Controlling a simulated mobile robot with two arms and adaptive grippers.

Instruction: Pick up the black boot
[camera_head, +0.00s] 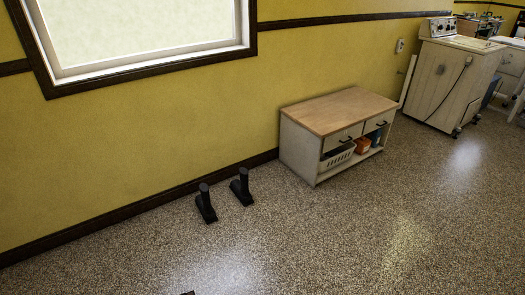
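Two black boots stand upright on the speckled floor near the yellow wall, a small gap apart. One black boot (206,204) is on the left, and the other black boot (242,187) is to its right and slightly nearer the wall. Both have tall shafts, and their feet point toward the camera. Nothing is touching them. Neither of my grippers can be made out. A small dark tip (188,293) shows at the bottom edge, too cut off to identify.
A low cabinet (338,110) with a wooden top stands against the wall right of the boots. Its open shelf holds a white basket (337,158) and an orange item (362,146). A white washer (450,75) stands farther right. The floor in front of the boots is clear.

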